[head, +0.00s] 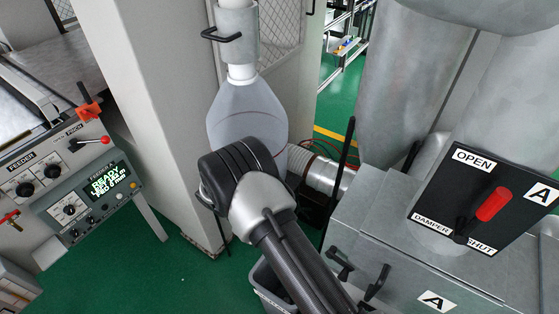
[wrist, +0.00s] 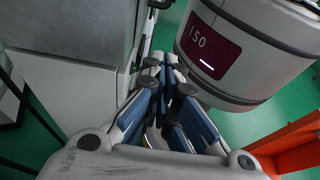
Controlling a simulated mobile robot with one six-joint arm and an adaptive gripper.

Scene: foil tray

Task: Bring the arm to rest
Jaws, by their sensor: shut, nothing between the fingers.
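My gripper (wrist: 164,66) shows in the wrist view, with its blue-padded fingers brought together and nothing between them. My arm (head: 270,205) shows in the head view, coming up from the bottom edge and bent at a dark joint in front of a grey, bulb-shaped duct piece (head: 247,108). The gripper itself is hidden in the head view. In the wrist view the fingertips point towards a gap between a grey cabinet and a grey drum; I cannot tell how close they are.
The grey drum (wrist: 250,45) with a dark "150" label is at upper right. A grey cabinet (wrist: 70,95) is at left, an orange structure (wrist: 290,145) at lower right. The head view shows a feeder panel (head: 85,195), a damper plate (head: 480,200) with red handle, and open green floor (head: 160,280).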

